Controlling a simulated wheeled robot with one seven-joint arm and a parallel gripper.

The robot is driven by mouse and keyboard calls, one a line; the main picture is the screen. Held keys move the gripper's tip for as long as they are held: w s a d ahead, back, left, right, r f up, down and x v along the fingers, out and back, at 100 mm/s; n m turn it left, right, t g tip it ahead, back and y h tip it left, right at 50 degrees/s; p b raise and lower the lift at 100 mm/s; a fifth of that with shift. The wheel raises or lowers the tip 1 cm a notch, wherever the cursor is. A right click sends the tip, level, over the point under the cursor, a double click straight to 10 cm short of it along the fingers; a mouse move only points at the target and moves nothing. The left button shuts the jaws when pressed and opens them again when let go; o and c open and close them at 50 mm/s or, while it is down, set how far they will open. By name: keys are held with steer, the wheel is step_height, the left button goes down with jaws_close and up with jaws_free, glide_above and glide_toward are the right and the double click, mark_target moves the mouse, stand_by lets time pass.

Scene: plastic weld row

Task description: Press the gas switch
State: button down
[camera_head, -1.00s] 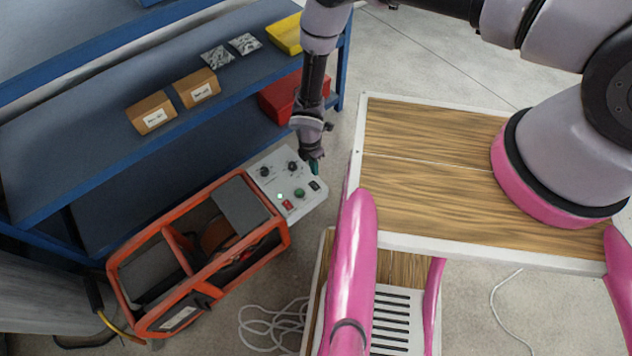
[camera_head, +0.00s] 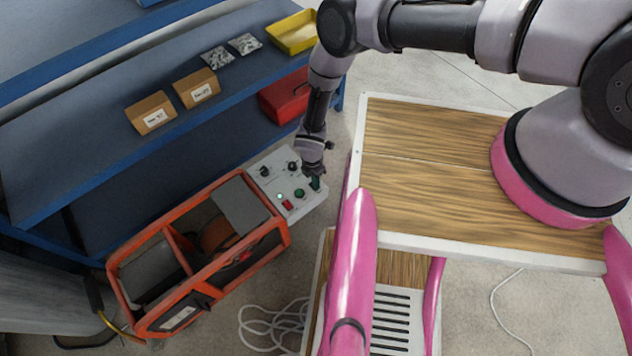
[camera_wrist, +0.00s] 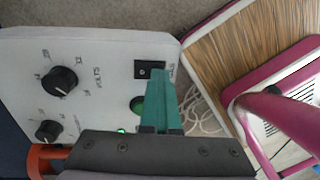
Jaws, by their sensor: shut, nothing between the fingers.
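The welder's pale control panel (camera_head: 265,185) faces up at the end of its orange frame. In the wrist view, a black rocker switch (camera_wrist: 149,69) sits on the panel (camera_wrist: 110,50), with a partly covered label beside it that seems to read GAS. My gripper (camera_wrist: 160,78) is shut and empty, its teal fingertips right beside the switch's lower right corner. I cannot tell whether they touch it. In the head view, my gripper (camera_head: 315,184) covers the switch's place. A green button (camera_wrist: 138,104) is partly hidden behind the fingers.
Two black knobs (camera_wrist: 59,81) (camera_wrist: 48,131) and a red switch (camera_head: 288,204) share the panel. The orange welder frame (camera_head: 175,240) lies left, below a blue shelf (camera_head: 95,165). My wood-topped base is close on the right. White cable (camera_head: 270,325) lies on the floor.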

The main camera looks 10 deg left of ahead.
mark_target(311, 182)
steer(key=shift+d+f, duration=0.1)
steer(key=shift+w+a+r, duration=0.2)
steer(key=shift+w+a, duration=0.4)
steer(key=shift+a, duration=0.15)
step_height(311, 182, up, 14)
steer(key=w+a, duration=0.1)
steer(key=shift+a, duration=0.15)
stand_by(0.4)
steer(key=shift+s+d, duration=0.45)
steer(key=shift+d, duration=0.2)
